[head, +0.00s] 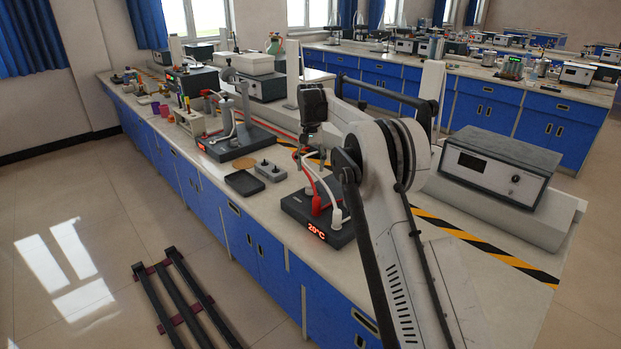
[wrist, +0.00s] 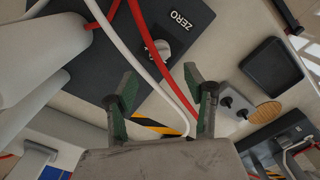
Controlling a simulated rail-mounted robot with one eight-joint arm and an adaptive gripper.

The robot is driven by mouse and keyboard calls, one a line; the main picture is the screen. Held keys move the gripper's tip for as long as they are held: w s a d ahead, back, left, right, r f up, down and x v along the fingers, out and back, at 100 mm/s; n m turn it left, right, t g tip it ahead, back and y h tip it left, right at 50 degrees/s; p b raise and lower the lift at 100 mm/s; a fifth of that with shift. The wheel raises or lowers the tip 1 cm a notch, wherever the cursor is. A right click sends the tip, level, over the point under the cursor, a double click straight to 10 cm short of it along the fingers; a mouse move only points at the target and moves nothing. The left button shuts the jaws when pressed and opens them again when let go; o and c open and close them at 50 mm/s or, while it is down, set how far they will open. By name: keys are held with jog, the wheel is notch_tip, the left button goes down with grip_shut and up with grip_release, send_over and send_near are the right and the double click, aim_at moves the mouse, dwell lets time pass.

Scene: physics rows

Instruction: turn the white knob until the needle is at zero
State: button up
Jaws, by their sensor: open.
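In the wrist view a pale knob (wrist: 158,49) sits on a dark base plate (wrist: 187,17) beside the printed word ZERO. My gripper (wrist: 158,78) is open and empty, its two dark green-padded fingers spread on either side of the line toward the knob, apart from it. In the head view my arm's end is above a dark apparatus base (head: 292,206) with a red 20°C display. No needle can be read in either view.
A dark tray (wrist: 272,67) and a grey box with two small knobs (wrist: 236,103) lie nearby on the bench. Another dark apparatus base (head: 222,151) stands farther left in the head view. A grey instrument (head: 497,170) stands at right. The cables crowd the knob.

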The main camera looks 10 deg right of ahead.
jog(key=shift+r, duration=1.55)
jog(key=s+r+t, duration=0.2)
jog(key=s+r, duration=0.8)
jog(key=r, duration=0.2)
jog(key=s+r+n+t, duration=0.1)
jog(key=s+r, duration=0.2)
jog(key=s, duration=0.5)
jog(key=s+r+t, duration=0.1)
jog(key=s+r, duration=0.2)
jog(key=s, duration=0.5)
jog(key=s+f+t, duration=0.1)
jog(key=s+f, duration=0.3)
jog(key=s, duration=0.6)
jog(key=s+f+n+t, duration=0.1)
jog(key=s+f, duration=0.2)
jog(key=s, duration=0.6)
jog(key=s+f+t, duration=0.1)
jog(key=s+f, duration=0.3)
jog(key=s, duration=0.6)
jog(key=shift+s+f+n, duration=0.35)
jog(key=shift+n, duration=0.05)
